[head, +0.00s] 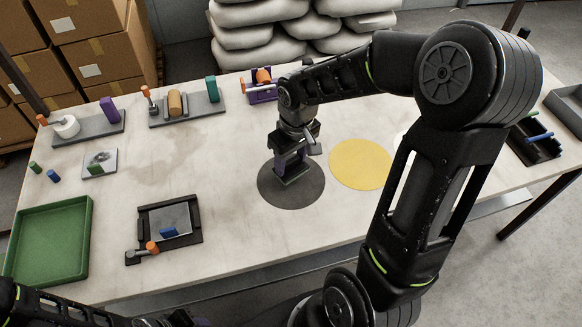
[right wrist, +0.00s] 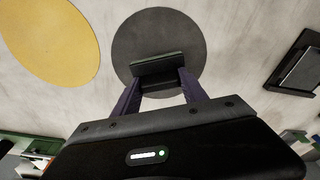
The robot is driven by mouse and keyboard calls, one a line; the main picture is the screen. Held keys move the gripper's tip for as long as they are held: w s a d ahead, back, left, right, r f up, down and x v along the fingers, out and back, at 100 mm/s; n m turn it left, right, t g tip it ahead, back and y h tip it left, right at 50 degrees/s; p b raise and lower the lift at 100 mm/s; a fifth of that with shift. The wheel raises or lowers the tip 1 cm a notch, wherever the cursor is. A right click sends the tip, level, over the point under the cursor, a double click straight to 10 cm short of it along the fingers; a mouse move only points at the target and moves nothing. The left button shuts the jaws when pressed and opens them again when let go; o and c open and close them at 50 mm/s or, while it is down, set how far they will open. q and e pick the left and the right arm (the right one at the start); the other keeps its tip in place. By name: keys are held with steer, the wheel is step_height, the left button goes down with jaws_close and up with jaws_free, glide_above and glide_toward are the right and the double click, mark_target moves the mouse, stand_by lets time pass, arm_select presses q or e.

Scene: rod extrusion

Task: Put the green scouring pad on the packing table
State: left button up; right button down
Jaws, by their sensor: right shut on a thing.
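My right gripper (head: 291,174) points down over the dark grey round mat (head: 300,198) on the table. In the right wrist view its purple fingers (right wrist: 160,88) are shut on a flat slab with a dull green upper side, which looks like the green scouring pad (right wrist: 160,64). The pad is over the dark mat; I cannot tell whether it touches it. In the head view the gripper hides the pad. The pale packing table (head: 235,235) lies below. My left arm is at the bottom left edge, its gripper end mostly cut off.
A yellow round mat (head: 360,164) lies right of the dark one. A green tray (head: 50,240) and a black fixture (head: 165,225) stand at the left front. Fixtures with rollers (head: 187,105) line the back edge. A black holder (head: 535,140) stands at the right.

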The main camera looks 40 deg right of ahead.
mark_target(291, 169)
steer(key=shift+f, duration=1.6)
steer(key=shift+f, duration=0.15)
steer(key=c, duration=0.6)
jaws_free()
steer(key=r, duration=0.4)
steer(key=s+r, duration=0.1)
steer(key=r, duration=0.7)
steer(key=shift+s+r, duration=0.1)
steer(key=shift+s, duration=0.15)
